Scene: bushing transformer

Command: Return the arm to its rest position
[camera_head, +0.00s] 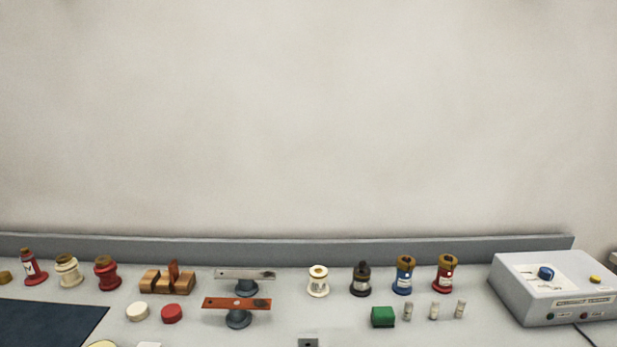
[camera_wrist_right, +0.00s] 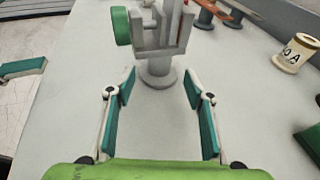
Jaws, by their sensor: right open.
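My right gripper (camera_wrist_right: 160,92) is open in the right wrist view, its two teal-padded fingers spread wide with nothing held. A grey stand (camera_wrist_right: 158,68) with a forked top and a green wheel (camera_wrist_right: 121,26) stands just beyond the fingertips, on the grey table. I see a gap between each finger and the stand's round base. At the left edge of this view a teal pad with a pale edge (camera_wrist_right: 22,67), probably part of my left gripper, shows only in part. Neither gripper is in the head view.
Red, white, black and blue spools line the table's back, including a white one (camera_head: 318,281). A green block (camera_head: 383,317), two plates on stands (camera_head: 238,305) and a grey control box (camera_head: 556,287) stand there too. A dark mat (camera_head: 45,325) lies at left.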

